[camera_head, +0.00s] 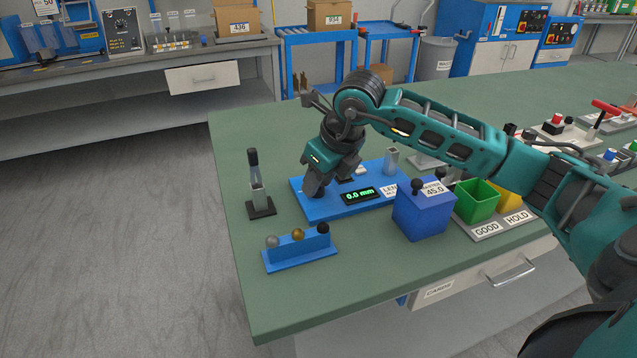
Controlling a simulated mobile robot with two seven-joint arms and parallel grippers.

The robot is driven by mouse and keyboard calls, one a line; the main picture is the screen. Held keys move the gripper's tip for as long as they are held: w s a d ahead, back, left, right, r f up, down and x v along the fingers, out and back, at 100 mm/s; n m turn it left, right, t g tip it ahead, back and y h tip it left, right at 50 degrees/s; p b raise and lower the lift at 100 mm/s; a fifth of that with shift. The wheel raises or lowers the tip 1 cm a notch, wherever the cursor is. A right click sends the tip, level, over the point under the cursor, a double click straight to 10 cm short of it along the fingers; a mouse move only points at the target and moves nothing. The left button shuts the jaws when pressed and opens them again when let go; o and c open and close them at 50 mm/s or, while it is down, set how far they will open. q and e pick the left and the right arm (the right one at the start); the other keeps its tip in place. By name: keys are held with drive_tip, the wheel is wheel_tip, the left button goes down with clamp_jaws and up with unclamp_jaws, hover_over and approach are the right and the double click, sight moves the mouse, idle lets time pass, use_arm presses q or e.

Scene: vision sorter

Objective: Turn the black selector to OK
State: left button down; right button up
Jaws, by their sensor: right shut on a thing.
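My right gripper (314,189) reaches down onto the left end of a blue base plate (325,212) on the green bench. Its jaws are shut on a small part there, which I take to be the black selector. The fingers hide it, so I cannot read which way it points or see its OK mark. The plate carries a display (360,194) reading 0.0 mm and a white label partly hidden behind a blue box. My left gripper is not in view.
A blue rack (299,252) with several balls is in front. A black stand (260,207) is at left. Bare bench lies near the front edge.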

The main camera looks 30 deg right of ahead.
drive_tip(key=n+y, duration=0.1)
drive_tip(key=n, duration=0.1)
drive_tip(key=shift+d+n, duration=0.1)
drive_tip(key=shift+n, duration=0.3)
drive_tip(key=shift+w+n+g+y, duration=0.1)
drive_tip(key=shift+n+g+y, duration=0.5)
drive_tip(key=shift+n, duration=1.2)
drive_tip(key=o, duration=1)
drive_tip(key=shift+r, duration=0.1)
drive_tip(key=p+v, duration=0.1)
drive_tip(key=v, duration=1.1)
drive_tip(key=shift+d+r+p, duration=0.1)
drive_tip(key=shift+r+p, duration=0.3)
